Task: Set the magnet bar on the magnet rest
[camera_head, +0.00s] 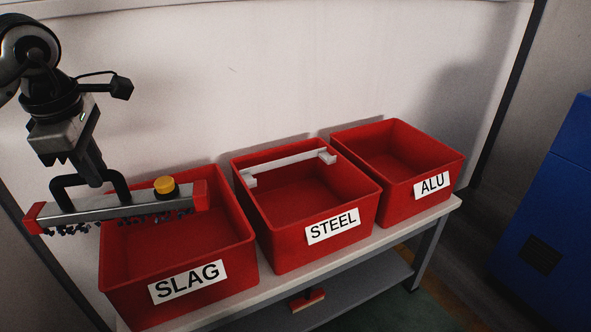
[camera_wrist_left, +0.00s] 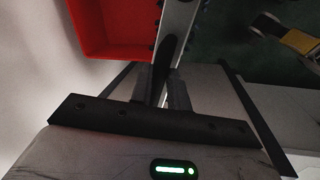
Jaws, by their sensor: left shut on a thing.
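The magnet bar (camera_head: 120,211) is a long grey bar with red end caps, a black handle and a yellow knob (camera_head: 165,185). Dark bits cling along its underside. My left gripper (camera_head: 94,180) is shut on the black handle and holds the bar over the left part of the SLAG bin (camera_head: 240,246), its left end beyond the bin. In the left wrist view the bar (camera_wrist_left: 181,28) runs up from the fingers (camera_wrist_left: 162,88). A pale rail with block ends (camera_head: 290,161) spans the STEEL bin; I cannot tell whether it is the magnet rest. My right gripper is out of view.
The STEEL bin (camera_head: 284,255) and ALU bin (camera_head: 398,192) stand right of the SLAG bin on a pale bench (camera_head: 438,211). A small red object (camera_head: 307,300) is on the lower shelf. A blue cabinet (camera_head: 550,220) stands at the right. A wall is behind the bins.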

